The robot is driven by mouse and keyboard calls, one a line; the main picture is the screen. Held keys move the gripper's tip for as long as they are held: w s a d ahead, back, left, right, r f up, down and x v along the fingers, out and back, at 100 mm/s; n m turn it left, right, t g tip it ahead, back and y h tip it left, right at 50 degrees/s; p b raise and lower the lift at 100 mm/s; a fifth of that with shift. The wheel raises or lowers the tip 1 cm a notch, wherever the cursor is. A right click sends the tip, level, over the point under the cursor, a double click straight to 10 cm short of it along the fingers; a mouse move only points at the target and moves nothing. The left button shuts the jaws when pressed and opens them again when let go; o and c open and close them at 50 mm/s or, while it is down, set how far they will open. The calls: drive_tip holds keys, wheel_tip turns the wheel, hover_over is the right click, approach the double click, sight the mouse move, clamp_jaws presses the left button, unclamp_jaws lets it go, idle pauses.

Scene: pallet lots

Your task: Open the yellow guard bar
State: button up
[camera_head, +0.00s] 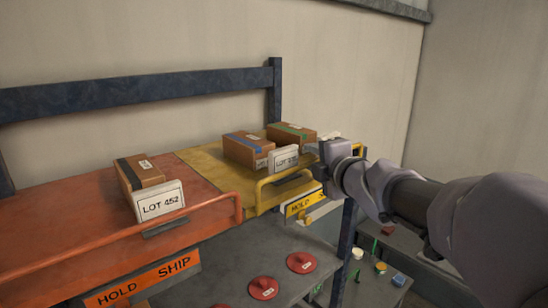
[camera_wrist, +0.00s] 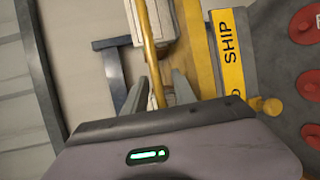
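The yellow guard bar (camera_head: 285,173) runs along the front edge of the yellow shelf bay (camera_head: 205,160), in front of two boxes. In the wrist view the bar (camera_wrist: 148,45) runs lengthwise between my gripper's fingers (camera_wrist: 158,92). The fingers are apart, with space visible beside the bar, so I see no grip on it. In the head view my gripper (camera_head: 318,152) is at the right part of the bar, and my wrist hides some of that end. Whether a finger touches the bar cannot be told.
Brown boxes (camera_head: 247,148) (camera_head: 291,135) and a white lot card (camera_head: 284,160) stand behind the bar. A yellow HOLD/SHIP label (camera_head: 304,202) is below. The orange bay (camera_head: 70,225) at left holds a box (camera_head: 138,173) and LOT 452 card (camera_head: 160,201). Red discs (camera_head: 263,288) lie on the lower shelf.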

drive_tip(key=shift+w+f, duration=0.15)
drive_tip(key=shift+w, duration=0.35)
drive_tip(key=shift+s, duration=0.15)
clamp_jaws()
idle(0.9)
